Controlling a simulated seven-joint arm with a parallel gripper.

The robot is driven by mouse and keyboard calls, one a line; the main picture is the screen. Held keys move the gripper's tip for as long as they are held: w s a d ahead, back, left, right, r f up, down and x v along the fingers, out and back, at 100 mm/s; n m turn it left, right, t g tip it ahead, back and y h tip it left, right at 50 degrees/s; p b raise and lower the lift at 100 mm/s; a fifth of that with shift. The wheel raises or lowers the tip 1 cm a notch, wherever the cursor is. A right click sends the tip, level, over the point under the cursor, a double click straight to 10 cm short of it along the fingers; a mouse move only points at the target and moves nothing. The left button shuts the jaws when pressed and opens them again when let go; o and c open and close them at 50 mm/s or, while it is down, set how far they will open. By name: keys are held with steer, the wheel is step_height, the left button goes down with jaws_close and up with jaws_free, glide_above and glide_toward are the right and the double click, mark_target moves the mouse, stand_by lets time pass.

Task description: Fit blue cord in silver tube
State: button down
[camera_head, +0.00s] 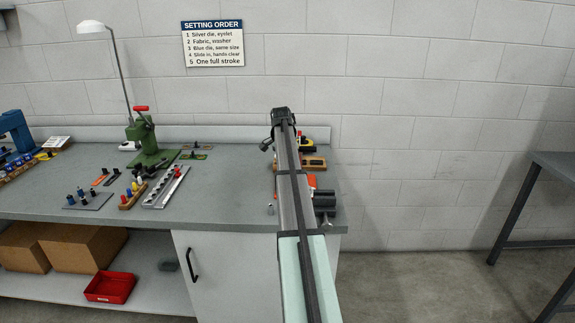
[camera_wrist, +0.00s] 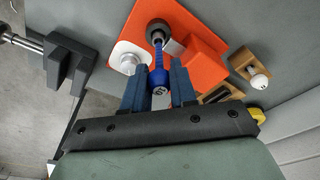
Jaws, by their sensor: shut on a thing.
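In the wrist view, my gripper (camera_wrist: 158,84) is shut on a blue piece (camera_wrist: 159,68) with a rounded, marked near end and a narrow far end. It looks like the blue cord, though it appears stiff. Its narrow end meets a grey metal ring (camera_wrist: 149,29), possibly the mouth of the silver tube, at the orange block (camera_wrist: 203,66). I cannot tell whether the tip is inside the ring or only touching it. In the head view, my arm hides the gripper and the blue piece; part of the orange block (camera_head: 312,180) shows right of the arm.
In the wrist view, a white plate with a round piece (camera_wrist: 128,58) lies left of the blue piece. A wooden block with a white knob (camera_wrist: 258,80) stands right. A black clamp-like tool (camera_wrist: 68,62) is at left. A green press (camera_head: 146,140) stands farther left.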

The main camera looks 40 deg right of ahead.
steer(key=shift+f, duration=2.2)
stand_by(0.5)
steer(key=c, duration=0.8)
jaws_free()
steer(key=r, duration=0.4)
steer(key=a+r, duration=0.1)
steer(key=r, duration=0.4)
steer(key=a+r, duration=0.1)
steer(key=r, duration=0.3)
steer(key=shift+r, duration=0.35)
